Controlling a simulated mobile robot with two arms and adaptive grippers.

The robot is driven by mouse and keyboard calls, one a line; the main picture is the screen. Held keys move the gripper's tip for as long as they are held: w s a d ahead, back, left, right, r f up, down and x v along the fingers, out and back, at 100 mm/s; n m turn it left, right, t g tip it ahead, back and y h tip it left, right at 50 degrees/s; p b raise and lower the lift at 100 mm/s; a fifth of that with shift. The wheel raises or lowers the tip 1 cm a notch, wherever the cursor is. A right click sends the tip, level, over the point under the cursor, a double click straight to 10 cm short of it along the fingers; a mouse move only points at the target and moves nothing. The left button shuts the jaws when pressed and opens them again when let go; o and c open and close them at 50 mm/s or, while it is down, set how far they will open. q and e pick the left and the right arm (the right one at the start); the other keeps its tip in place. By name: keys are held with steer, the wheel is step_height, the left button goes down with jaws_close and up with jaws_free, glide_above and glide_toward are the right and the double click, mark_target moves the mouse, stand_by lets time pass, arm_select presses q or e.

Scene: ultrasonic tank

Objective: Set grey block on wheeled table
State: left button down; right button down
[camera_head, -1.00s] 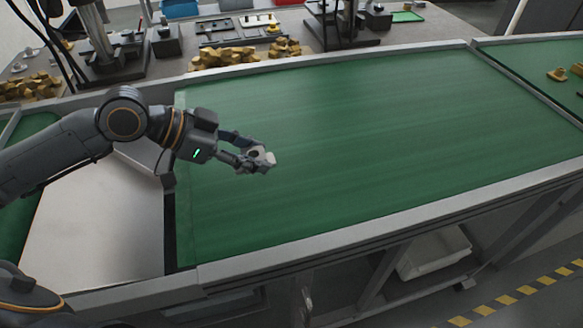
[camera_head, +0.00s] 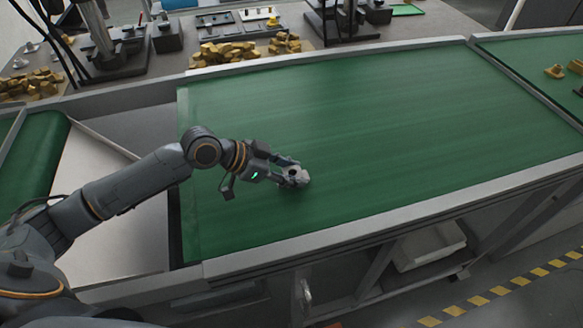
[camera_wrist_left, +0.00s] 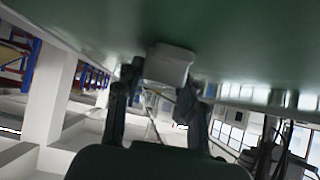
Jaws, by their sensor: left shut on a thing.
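My left gripper (camera_head: 293,178) is shut on the grey block (camera_head: 299,175) above the green conveyor belt. In the left wrist view the pale grey block (camera_wrist_left: 168,66) sits between the fingertips, with the green belt surface (camera_wrist_left: 110,25) close beyond it. I cannot tell whether the block touches the belt. The gripper partly hides the block in the head view. I cannot make out a wheeled table in these frames. My right gripper is not in view.
The green belt (camera_head: 400,120) is wide and clear around the gripper, with raised grey metal rails. Behind it stands a bench with yellowish metal parts (camera_head: 225,53) and dark machines. A white bin (camera_head: 428,247) lies below the belt. A smooth metal plate (camera_head: 110,225) is at the left.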

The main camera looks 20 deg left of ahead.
arm_select(q)
steer(key=c, duration=0.8)
jaws_free()
steer(key=shift+f, duration=0.1)
steer(key=b+v, duration=0.2)
steer(key=v, duration=0.9)
steer(key=shift+s+a+r+b, duration=0.2)
steer(key=shift+a+r+b, duration=0.1)
steer(key=shift+r, duration=0.15)
steer(key=shift+r, duration=0.1)
